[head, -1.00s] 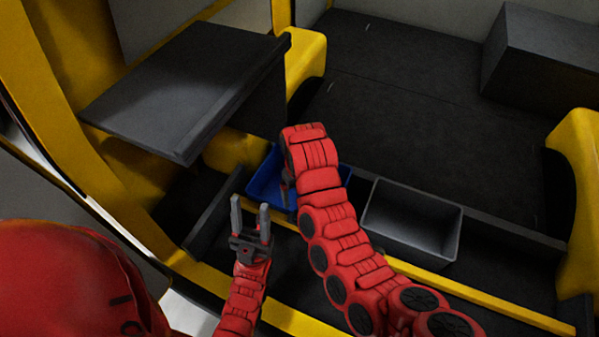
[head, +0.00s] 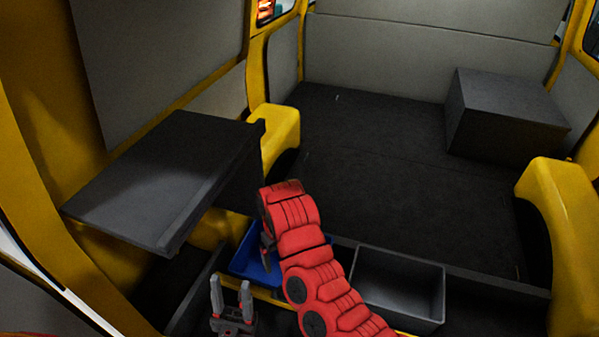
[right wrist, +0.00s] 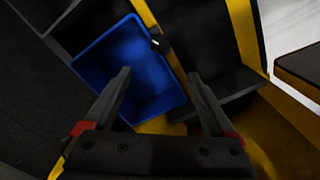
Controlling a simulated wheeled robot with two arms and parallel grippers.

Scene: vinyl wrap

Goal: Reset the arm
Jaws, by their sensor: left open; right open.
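My left gripper (head: 231,299) is at the bottom of the head view, its two grey fingers apart and nothing between them. My right arm rises from the bottom of the head view and bends over the blue bin (head: 250,266). My right gripper's tip is mostly hidden behind that arm, at the bin. In the right wrist view my right gripper (right wrist: 158,90) is open, its two dark fingers apart with nothing held. The blue bin (right wrist: 125,60) lies beyond and below these fingers and looks empty. A small pale and dark item (right wrist: 158,42) sits at its edge.
A grey bin (head: 398,284) stands right of the arm and looks empty. A dark shelf (head: 165,180) juts out at the left. A dark box (head: 505,115) sits at the back right. Yellow wheel arches flank the clear van floor (head: 390,165).

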